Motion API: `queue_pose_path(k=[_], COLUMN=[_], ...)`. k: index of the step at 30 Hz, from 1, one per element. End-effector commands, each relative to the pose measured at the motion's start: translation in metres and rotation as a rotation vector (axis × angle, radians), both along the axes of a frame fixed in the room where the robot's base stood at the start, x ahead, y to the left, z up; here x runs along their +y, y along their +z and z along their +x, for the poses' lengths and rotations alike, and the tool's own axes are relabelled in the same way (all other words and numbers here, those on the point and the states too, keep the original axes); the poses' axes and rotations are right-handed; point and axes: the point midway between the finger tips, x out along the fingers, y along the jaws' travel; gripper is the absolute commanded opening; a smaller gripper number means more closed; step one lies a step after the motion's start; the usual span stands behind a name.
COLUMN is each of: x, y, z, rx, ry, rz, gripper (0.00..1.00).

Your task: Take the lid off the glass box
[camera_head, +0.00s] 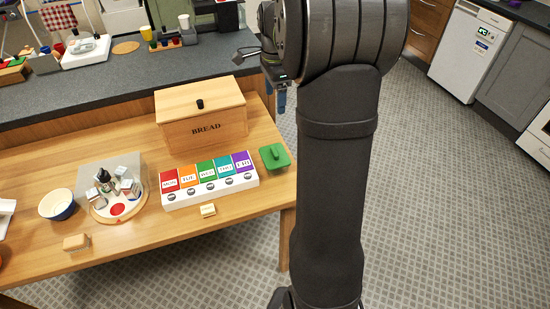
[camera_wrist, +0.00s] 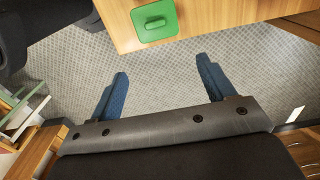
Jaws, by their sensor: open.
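A green square lid (camera_head: 274,156) with a raised handle sits near the right end of the wooden table; it also shows at the table edge in the wrist view (camera_wrist: 154,20). The glass under it cannot be made out clearly in either view. My gripper (camera_wrist: 162,70) is open and empty, its two blue fingers apart over the floor beyond the table edge. In the head view a blue finger (camera_head: 281,101) shows beside my arm, above and apart from the lid; the rest of the gripper is hidden.
Left of the lid stands a row of coloured day boxes (camera_head: 210,180), with a wooden bread box (camera_head: 201,112) behind. A round tray (camera_head: 119,210) of small items, a bowl (camera_head: 57,204) and small blocks lie further left. Open floor (camera_head: 440,190) is on the right.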

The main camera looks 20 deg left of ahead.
Motion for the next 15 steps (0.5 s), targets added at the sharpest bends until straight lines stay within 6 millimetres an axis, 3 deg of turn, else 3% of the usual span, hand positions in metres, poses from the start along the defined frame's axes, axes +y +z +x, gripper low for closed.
queue_pose_path(k=[1,5,15], x=[0.0,0.0,-0.0001], y=[0.0,0.0,-0.0006], z=[0.0,0.0,0.0], rx=[0.0,0.0,0.0], ry=[0.0,0.0,0.031], rz=[0.0,0.0,0.0], gripper=[0.65,0.4,0.4])
